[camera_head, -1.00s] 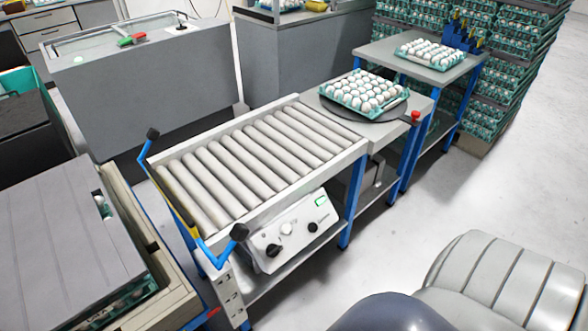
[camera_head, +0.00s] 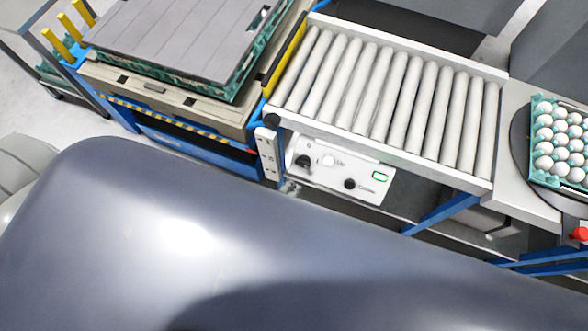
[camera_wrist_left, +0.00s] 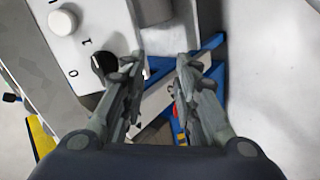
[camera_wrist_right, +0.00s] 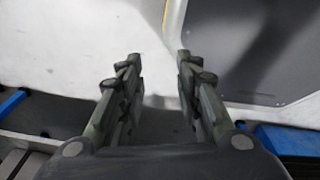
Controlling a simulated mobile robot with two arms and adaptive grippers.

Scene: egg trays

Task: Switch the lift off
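A white control panel (camera_head: 340,172) on the roller conveyor's front carries a black rotary knob (camera_head: 303,161), a white round button (camera_head: 328,161), a second black knob (camera_head: 350,184) and a green-framed display (camera_head: 380,176). In the left wrist view, the first black knob (camera_wrist_left: 104,62) has 0 and 1 marks beside it; its exact setting is unclear. The white button (camera_wrist_left: 62,20) is above it. My left gripper (camera_wrist_left: 160,65) is open and empty, its left finger just right of the knob.
My own arm fills the lower head view. The lift (camera_head: 190,140) with its covered pallet stands left of the roller conveyor (camera_head: 395,95). A tray of eggs (camera_head: 543,178) sits at the right, near a red button (camera_head: 579,234).

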